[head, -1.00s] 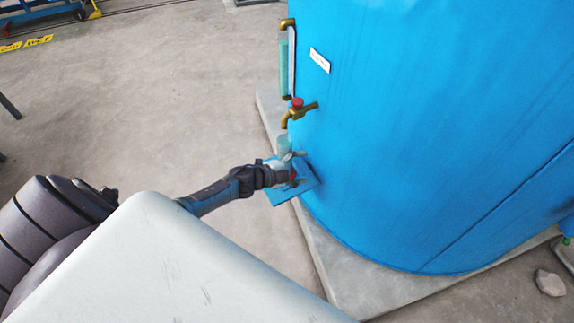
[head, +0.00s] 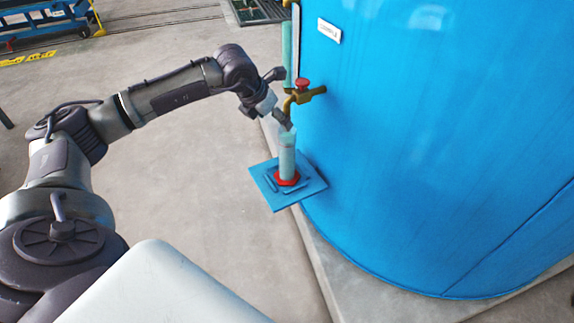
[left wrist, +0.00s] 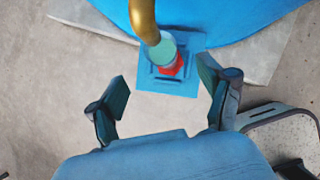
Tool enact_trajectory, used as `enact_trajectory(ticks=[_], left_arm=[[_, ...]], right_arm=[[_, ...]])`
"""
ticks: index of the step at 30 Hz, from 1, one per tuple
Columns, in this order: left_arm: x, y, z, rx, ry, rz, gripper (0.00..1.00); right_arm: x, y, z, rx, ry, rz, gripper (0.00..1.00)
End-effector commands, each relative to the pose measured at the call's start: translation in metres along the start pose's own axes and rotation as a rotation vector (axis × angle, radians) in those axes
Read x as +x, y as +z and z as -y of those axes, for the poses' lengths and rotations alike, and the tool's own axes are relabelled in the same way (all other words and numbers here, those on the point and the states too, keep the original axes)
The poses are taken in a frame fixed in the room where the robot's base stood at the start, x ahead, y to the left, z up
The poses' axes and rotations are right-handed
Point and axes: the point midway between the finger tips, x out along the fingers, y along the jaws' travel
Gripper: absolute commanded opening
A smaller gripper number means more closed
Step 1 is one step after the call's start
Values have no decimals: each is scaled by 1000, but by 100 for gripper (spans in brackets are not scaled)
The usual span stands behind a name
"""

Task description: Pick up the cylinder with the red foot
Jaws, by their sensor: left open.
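The cylinder (head: 287,160) is pale green and clear, with a red foot (head: 287,179). It stands upright on a small blue platform (head: 263,187) beside the blue tank. My left gripper (head: 284,121) is above the cylinder, close to its top, at about the height of the brass tap. In the left wrist view my open fingers (left wrist: 163,78) are spread with nothing between them. The cylinder's round top (left wrist: 160,52) and red foot (left wrist: 174,67) lie beyond the fingertips, seen from above. My right gripper is out of view.
A brass tap (head: 303,96) with a red knob juts from the blue tank (head: 430,130) just above the cylinder and near my left gripper. Its pipe (left wrist: 144,20) crosses the top of the left wrist view. The floor left of the platform is clear.

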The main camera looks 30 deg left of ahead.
Motion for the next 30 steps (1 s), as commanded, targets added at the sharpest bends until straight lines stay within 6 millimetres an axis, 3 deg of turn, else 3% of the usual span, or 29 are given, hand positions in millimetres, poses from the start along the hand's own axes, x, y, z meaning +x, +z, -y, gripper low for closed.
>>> enact_trajectory(ticks=[18, 27, 30], left_arm=[[72, 3, 1, -3, -2, 1, 79], [77, 3, 2, -1, -2, 1, 79], [77, 3, 2, -1, -2, 1, 63]], right_arm=[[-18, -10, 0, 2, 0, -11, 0], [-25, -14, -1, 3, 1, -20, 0], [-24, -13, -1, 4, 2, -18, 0]])
